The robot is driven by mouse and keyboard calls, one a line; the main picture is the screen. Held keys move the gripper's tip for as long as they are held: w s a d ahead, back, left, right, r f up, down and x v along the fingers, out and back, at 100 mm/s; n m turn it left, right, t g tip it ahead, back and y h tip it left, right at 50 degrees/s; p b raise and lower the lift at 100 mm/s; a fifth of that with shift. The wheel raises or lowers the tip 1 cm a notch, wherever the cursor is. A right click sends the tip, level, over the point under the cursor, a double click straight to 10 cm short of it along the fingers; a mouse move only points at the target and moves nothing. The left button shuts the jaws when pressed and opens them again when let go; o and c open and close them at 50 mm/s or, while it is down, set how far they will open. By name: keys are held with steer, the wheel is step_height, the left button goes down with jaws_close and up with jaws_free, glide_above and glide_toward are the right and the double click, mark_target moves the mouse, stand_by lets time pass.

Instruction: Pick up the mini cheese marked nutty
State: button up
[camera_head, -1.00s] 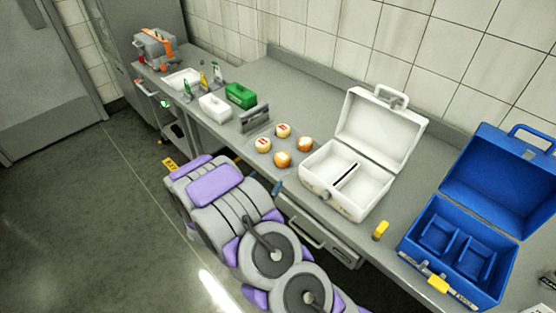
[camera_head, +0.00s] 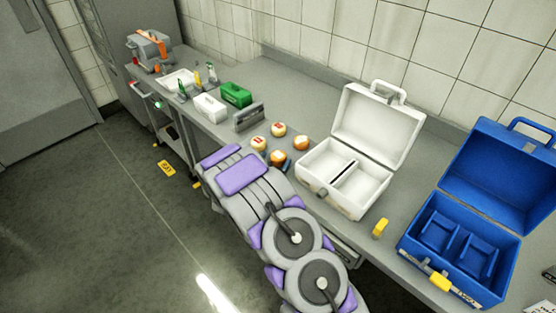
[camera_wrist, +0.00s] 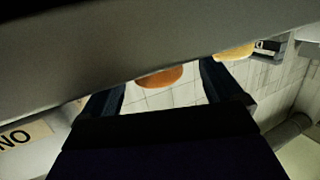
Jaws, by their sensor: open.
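Several mini cheeses stand in a small cluster on the counter in the head view. The two at the back left, a left one (camera_head: 258,143) and a far one (camera_head: 278,129), are pale on top with red labels. A right one (camera_head: 301,143) and a near one (camera_head: 277,158) look orange-brown. No marking is readable, so I cannot tell which is nutty. My gripper (camera_wrist: 164,78) is open in the wrist view, its dark fingers either side of an orange-brown cheese (camera_wrist: 158,77) seen beyond them. A yellowish cheese (camera_wrist: 236,53) is beyond the right finger. Neither is held.
An open white case (camera_head: 345,200) stands right of the cheeses, and an open blue case (camera_head: 410,245) farther right. A grey holder (camera_head: 248,117), green box (camera_head: 236,95) and white box (camera_head: 209,108) stand to the left. A tiled wall runs behind the counter.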

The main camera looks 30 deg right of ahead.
mark_target(280, 155)
steer(key=x, duration=0.1)
steer(key=b+x, duration=0.1)
steer(key=x, duration=0.2)
steer(key=shift+s+d+f, duration=0.1)
steer(key=shift+f, duration=0.2)
steer(key=shift+w+d+b, duration=0.3)
steer(key=shift+w+d, duration=0.05)
steer(key=c, duration=1.1)
